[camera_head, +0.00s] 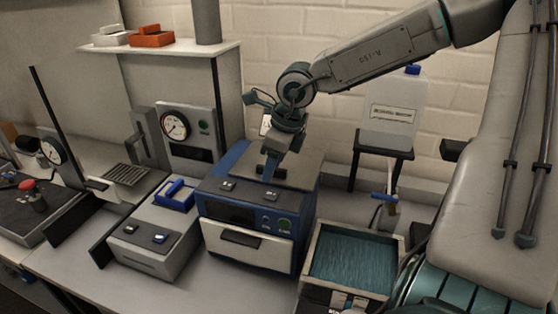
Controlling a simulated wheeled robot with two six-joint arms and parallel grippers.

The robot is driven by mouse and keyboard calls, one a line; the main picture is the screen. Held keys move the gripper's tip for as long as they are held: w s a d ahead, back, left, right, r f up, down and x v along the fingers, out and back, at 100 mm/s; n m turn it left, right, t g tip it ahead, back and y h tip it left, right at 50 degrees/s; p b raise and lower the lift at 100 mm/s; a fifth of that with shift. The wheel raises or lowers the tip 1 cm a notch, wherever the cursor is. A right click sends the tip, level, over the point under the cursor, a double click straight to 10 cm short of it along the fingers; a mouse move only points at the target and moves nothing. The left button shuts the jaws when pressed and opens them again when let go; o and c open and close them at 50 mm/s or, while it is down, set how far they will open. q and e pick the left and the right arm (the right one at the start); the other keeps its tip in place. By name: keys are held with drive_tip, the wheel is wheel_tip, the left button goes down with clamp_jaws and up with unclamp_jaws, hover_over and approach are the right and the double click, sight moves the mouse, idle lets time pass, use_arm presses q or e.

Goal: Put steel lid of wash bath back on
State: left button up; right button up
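The wash bath appears to be the blue box (302,236) with a white front drawer panel and coloured buttons, at the middle of the bench. A flat grey steel lid (302,172) lies over its top opening; I cannot tell whether it is fully seated. My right gripper (270,172) reaches down from above, with its fingertips at the dark handle in the middle of the lid. The fingers overlap in this view, so I cannot tell whether they are closed on the handle. My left gripper is out of view.
A grey unit with a blue handle (175,195) stands close on the left. A gauge panel (187,135) is behind it. A white container (393,112) sits on a dark stand at the back right.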

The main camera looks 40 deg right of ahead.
drive_tip(key=shift+s, duration=0.1)
clamp_jaws()
drive_tip(key=shift+r, duration=0.2)
